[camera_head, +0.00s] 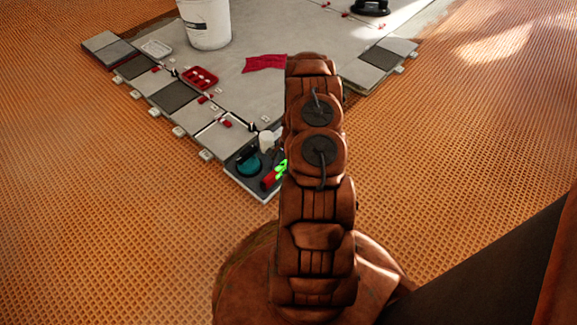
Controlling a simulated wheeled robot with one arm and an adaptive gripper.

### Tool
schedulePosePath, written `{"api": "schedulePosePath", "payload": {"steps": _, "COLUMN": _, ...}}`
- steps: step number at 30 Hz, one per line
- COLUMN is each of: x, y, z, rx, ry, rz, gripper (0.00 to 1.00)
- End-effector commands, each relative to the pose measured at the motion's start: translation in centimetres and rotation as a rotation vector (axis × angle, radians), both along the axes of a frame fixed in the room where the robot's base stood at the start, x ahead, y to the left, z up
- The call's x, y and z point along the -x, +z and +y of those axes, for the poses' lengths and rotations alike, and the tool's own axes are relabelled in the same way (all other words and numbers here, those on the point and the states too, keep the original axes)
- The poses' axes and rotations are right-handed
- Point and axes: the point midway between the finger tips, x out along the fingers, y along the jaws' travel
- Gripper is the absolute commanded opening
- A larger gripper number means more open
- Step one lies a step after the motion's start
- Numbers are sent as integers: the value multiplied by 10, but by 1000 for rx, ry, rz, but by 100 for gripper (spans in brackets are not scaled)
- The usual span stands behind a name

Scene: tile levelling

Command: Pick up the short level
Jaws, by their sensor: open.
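A small red and bright green bar (273,175), which looks like the short level, lies on the near corner tile, just left of my arm. Its right end is close to my arm's outline and may be partly hidden by it. A teal round thing (248,165) and a white cup (266,141) are beside it on the same dark, light-edged tile or tray (262,193). My arm rises through the middle of the picture. My gripper is not visible; the arm's own links hide its end.
A white bucket (205,24) stands on the grey tiled floor at the back left. A red tray (200,78) and a red cloth (265,62) lie nearby. Grey tiles with red clips line the edge. A black tool (371,7) is at the back. Orange textured matting (90,190) is clear.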

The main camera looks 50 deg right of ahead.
Motion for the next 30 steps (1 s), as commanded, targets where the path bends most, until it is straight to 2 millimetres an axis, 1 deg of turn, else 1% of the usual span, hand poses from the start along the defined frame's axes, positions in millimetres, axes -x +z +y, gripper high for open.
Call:
{"api": "schedulePosePath", "payload": {"steps": 1, "x": 0, "y": -6, "z": 1, "rx": 0, "ry": 0, "rz": 0, "gripper": 52}}
{"api": "schedulePosePath", "payload": {"steps": 2, "x": 0, "y": -7, "z": 2, "rx": 1, "ry": 0, "rz": 0, "gripper": 52}}
{"api": "schedulePosePath", "payload": {"steps": 8, "x": -1, "y": -6, "z": 2, "rx": 1, "ry": 0, "rz": -1, "gripper": 52}}
{"api": "schedulePosePath", "payload": {"steps": 11, "x": 0, "y": -6, "z": 2, "rx": 1, "ry": 0, "rz": -1, "gripper": 44}}
{"api": "schedulePosePath", "payload": {"steps": 23, "x": -1, "y": -6, "z": 2, "rx": 1, "ry": 0, "rz": 0, "gripper": 2}}
{"api": "schedulePosePath", "payload": {"steps": 24, "x": -1, "y": -6, "z": 2, "rx": 1, "ry": 0, "rz": 0, "gripper": 0}}
{"api": "schedulePosePath", "payload": {"steps": 30, "x": -1, "y": -6, "z": 2, "rx": 1, "ry": 0, "rz": 0, "gripper": 0}}
